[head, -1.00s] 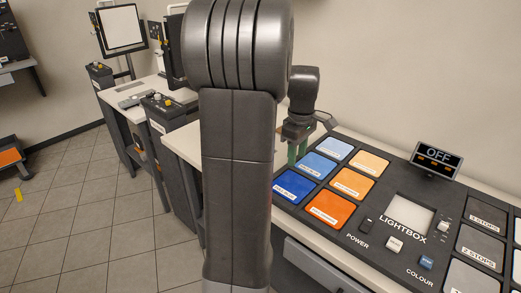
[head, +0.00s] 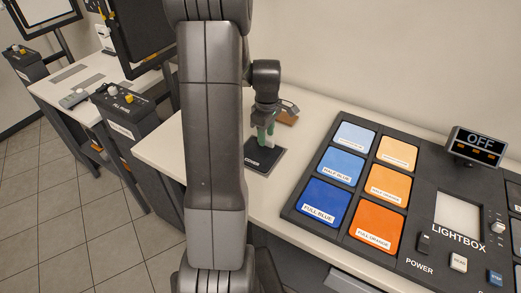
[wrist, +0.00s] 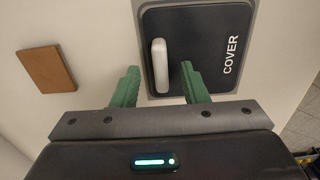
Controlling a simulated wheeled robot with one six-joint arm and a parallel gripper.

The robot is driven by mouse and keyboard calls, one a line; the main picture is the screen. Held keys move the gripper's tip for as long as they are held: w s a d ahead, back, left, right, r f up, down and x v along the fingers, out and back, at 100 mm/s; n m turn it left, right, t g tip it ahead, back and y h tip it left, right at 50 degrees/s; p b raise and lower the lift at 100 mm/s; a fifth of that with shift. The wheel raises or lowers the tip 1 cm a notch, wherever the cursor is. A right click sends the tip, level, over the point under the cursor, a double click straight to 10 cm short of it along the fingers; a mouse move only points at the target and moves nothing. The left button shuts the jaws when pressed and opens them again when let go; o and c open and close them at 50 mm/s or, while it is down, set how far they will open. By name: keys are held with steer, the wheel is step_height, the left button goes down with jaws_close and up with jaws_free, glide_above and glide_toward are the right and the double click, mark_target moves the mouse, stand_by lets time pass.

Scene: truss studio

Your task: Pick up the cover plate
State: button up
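The cover plate (head: 266,158) is a dark square plate marked COVER, lying on the white tabletop left of the lightbox panel. In the wrist view the cover plate (wrist: 205,70) has a pale upright handle (wrist: 160,66) near its left side. My gripper (head: 266,138) is over the plate, its green fingers pointing down. In the wrist view my gripper (wrist: 157,85) is open, with one finger left of the handle and the other to its right. The handle stands between the fingers, with gaps on both sides. In the head view the handle is hidden.
A brown block (head: 287,117) lies behind the plate and also shows in the wrist view (wrist: 46,69). The lightbox panel (head: 290,212) with blue and orange tiles is on the right. Its sign (head: 476,144) reads OFF. A console marked FILL PANEL (head: 125,105) stands at left.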

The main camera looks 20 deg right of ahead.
steer(key=shift+f, duration=0.45)
steer(key=shift+c, duration=0.2)
jaws_close()
steer(key=shift+r, duration=0.1)
